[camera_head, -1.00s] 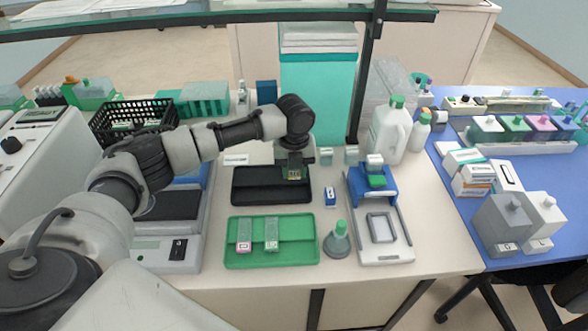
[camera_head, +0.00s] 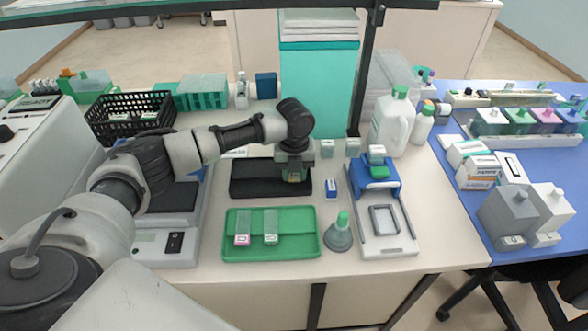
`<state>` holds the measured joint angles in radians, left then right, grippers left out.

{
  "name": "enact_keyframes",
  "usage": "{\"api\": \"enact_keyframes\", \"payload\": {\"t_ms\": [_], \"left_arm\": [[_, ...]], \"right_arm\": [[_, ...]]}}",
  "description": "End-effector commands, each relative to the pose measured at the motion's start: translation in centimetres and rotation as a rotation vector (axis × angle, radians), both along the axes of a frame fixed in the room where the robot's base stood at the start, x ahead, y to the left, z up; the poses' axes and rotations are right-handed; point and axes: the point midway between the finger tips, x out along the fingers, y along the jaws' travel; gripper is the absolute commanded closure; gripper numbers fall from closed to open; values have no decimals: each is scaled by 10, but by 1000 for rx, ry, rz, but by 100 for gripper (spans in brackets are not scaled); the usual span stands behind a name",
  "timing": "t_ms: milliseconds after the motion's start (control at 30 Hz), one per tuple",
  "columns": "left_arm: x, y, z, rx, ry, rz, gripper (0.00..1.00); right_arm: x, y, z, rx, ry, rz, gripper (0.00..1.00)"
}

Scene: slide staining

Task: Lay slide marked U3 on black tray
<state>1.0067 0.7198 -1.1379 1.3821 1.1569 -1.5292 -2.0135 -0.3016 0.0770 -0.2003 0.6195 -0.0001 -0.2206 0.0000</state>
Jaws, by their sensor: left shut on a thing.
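The black tray (camera_head: 258,188) lies behind the green tray (camera_head: 228,250) in the middle of the bench. My left gripper (camera_head: 294,180) is over the right end of the black tray, pointing down. It is shut on a small slide, mostly hidden by the fingers; its mark cannot be read here. I cannot tell whether the slide touches the tray. Two slides lie side by side in the green tray: one with a pink label (camera_head: 242,240) and one with a pale label (camera_head: 270,239). My right gripper is not in view.
A grey flask with a green cap (camera_head: 338,236) stands right of the green tray. A blue and white device (camera_head: 383,222) is further right. A small blue box (camera_head: 331,188) stands beside the black tray. A black basket (camera_head: 130,125) is at the back left.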

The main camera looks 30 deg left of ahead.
Motion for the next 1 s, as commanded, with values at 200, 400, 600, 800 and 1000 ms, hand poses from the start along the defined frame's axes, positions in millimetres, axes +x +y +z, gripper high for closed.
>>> {"api": "enact_keyframes", "payload": {"t_ms": [200, 400, 600, 800, 1000], "left_arm": [[0, 0, 0, 0, 0, 0, 90], [0, 0, -1, 0, 0, 0, 90], [0, 0, -2, -1, 1, 0, 90], [0, 0, -4, 0, 0, 0, 90], [0, 0, -4, 0, 0, 0, 37]], "right_arm": [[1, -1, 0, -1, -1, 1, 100], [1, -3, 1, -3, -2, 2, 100], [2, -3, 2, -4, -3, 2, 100], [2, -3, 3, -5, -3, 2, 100], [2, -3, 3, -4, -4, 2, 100]]}}
